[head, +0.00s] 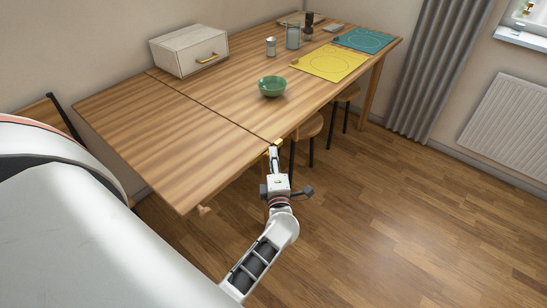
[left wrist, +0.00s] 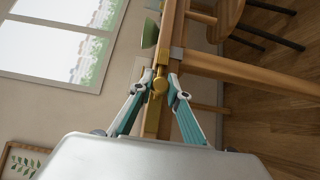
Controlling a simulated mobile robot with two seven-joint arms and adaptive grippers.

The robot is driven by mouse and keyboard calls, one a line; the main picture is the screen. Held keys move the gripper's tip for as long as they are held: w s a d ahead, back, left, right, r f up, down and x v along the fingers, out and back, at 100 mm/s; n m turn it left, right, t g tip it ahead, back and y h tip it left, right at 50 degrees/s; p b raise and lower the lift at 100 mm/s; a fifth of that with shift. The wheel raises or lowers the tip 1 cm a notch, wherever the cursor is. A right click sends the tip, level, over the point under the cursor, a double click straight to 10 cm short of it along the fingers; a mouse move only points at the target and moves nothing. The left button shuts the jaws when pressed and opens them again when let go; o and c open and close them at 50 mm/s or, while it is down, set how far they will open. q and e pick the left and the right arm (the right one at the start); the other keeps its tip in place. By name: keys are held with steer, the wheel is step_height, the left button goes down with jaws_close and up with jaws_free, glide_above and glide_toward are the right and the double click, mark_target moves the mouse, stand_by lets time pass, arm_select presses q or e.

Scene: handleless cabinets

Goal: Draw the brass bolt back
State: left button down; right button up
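The brass bolt (left wrist: 160,85) is mounted at the edge of the wooden table (head: 170,135), near the seam between its two tabletop sections. In the head view a small bit of brass (head: 278,142) shows at my left gripper's tip. My left gripper (head: 272,149) reaches up to the table edge from below. In the left wrist view its two fingertips (left wrist: 161,80) close in on both sides of the bolt's round knob and appear to touch it. The bolt's far end is partly hidden by the fingers. My right gripper is not in view.
A green bowl (head: 272,86), a white drawer box (head: 188,50), a yellow mat (head: 330,63), a teal mat (head: 364,40) and jars (head: 292,37) are on the table. Stools (head: 308,128) stand under its right edge. The floor to the right is clear.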

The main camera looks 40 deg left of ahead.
arm_select(q)
steer(key=s+p, duration=0.1)
steer(key=s, duration=0.3)
steer(key=shift+a+f+p, duration=0.1)
steer(key=shift+a+p, duration=0.1)
steer(key=shift+p, duration=0.2)
steer(key=c, duration=2)
jaws_free()
steer(key=shift+o, duration=0.5)
steer(key=shift+s, duration=0.1)
